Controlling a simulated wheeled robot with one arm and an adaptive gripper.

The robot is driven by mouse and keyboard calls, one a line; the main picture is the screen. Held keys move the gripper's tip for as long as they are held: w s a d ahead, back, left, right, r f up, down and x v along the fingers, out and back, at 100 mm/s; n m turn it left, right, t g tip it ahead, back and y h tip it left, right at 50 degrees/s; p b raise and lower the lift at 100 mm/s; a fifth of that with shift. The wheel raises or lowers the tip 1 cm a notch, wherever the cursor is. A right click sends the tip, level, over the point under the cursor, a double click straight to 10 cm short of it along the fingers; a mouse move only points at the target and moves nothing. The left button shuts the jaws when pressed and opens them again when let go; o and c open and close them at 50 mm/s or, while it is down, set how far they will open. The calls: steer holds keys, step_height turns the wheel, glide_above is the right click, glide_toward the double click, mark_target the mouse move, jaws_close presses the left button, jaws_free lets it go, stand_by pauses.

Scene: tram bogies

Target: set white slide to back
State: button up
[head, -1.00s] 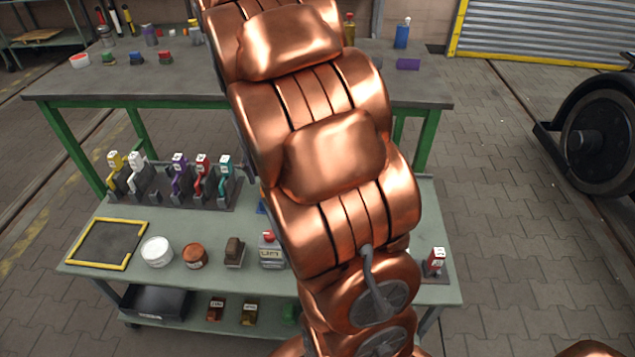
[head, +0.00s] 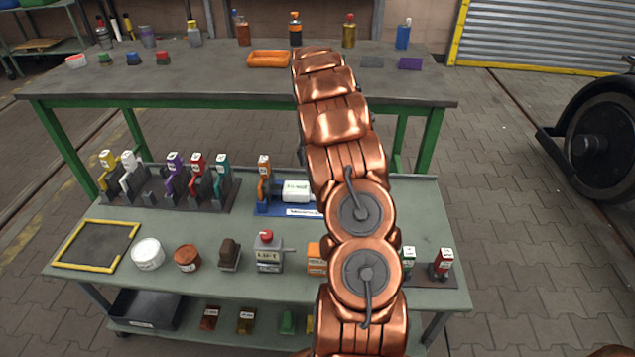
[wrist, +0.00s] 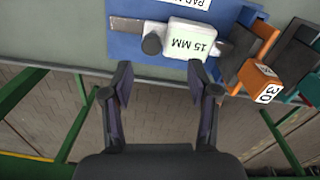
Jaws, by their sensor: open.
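A white block (head: 296,191) sits on a blue board (head: 291,211) on the lower green bench. In the wrist view the white block (wrist: 192,40) is marked 15 MM, with a dark round knob (wrist: 152,45) and a flat bar (wrist: 126,25) beside it on the blue board (wrist: 120,48). An orange holder (wrist: 262,75) with a number label stands to its right there. My gripper (wrist: 164,90) is open and empty, apart from the block and below it in the picture. In the head view the gripper is hidden. A white lever (head: 130,180) stands in the left rack.
The rack (head: 150,198) also holds yellow, purple, red and teal levers. Tins and small blocks line the bench front, beside a yellow-edged mat (head: 63,264). A taller dark table (head: 200,75) with bottles and an orange tray (head: 268,59) stands behind. Green legs show in the wrist view.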

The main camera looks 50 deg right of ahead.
steer(key=d+f, duration=0.2)
steer(key=shift+d+f, duration=0.15)
steer(key=shift+f, duration=0.2)
step_height(320, 180, down, 8)
steer(key=shift+r, duration=0.25)
jaws_close()
stand_by(0.4)
